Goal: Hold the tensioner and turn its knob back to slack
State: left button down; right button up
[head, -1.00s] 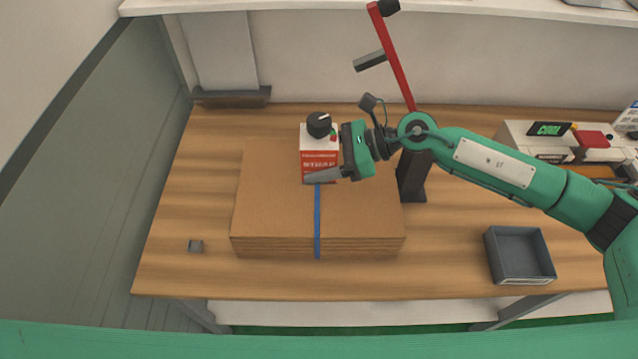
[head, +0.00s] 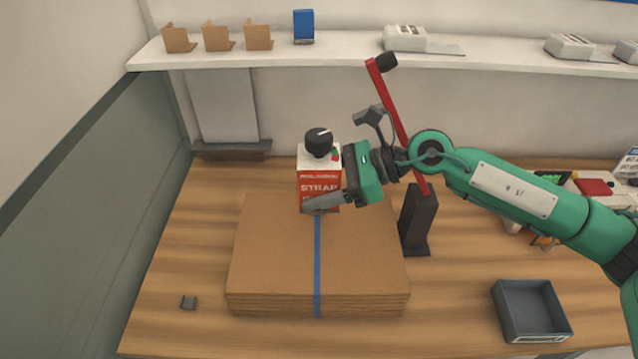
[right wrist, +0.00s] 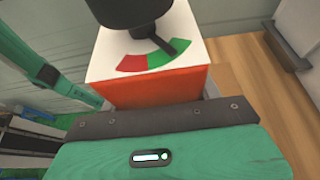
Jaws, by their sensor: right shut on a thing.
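The tensioner (head: 306,180), a red and white box marked STRAP, stands upright on the far part of a strapped cardboard stack (head: 268,260). A blue strap (head: 317,268) runs from it over the near edge. Its black knob (head: 318,142) is on top, with a white mark pointing up and right. In the right wrist view the knob (right wrist: 130,12) has a dark pointer over the green part of a red and green dial (right wrist: 150,58). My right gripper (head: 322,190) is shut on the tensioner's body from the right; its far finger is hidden. My left gripper is out of view.
A dark post with a red arm (head: 418,220) stands right of the stack, close behind my right arm. A shelf (head: 345,55) spans the back. The table's left side is clear.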

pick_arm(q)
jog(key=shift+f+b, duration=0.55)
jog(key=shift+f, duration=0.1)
pick_arm(e)
jog(key=shift+f, duration=0.6)
